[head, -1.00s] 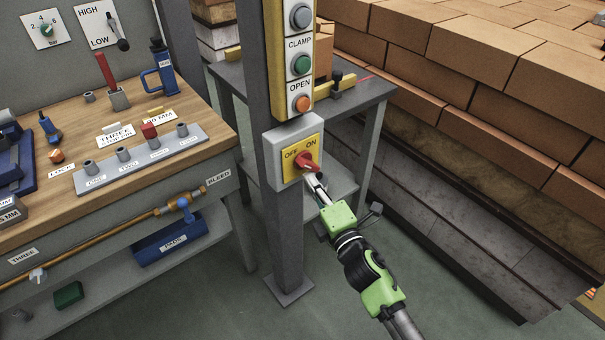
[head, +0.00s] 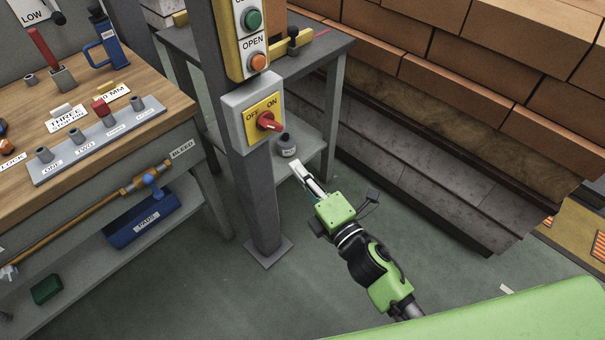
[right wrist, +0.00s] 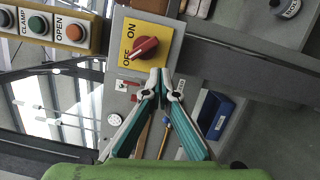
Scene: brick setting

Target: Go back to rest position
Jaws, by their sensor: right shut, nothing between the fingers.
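My right gripper (head: 300,172) is shut and empty. In the head view it stands in front of and a little below the red rotary switch (head: 268,122), apart from it. The switch sits on a yellow OFF/ON plate (head: 262,108) in a grey box on a post. In the right wrist view the closed fingertips (right wrist: 160,72) show just below the red switch knob (right wrist: 145,48), with a gap between. My left gripper is not in view.
The post (head: 255,190) stands between the wooden workbench (head: 150,85) and a grey table (head: 330,45). Stacked bricks (head: 480,60) fill the right. Grey floor (head: 200,300) is open in front.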

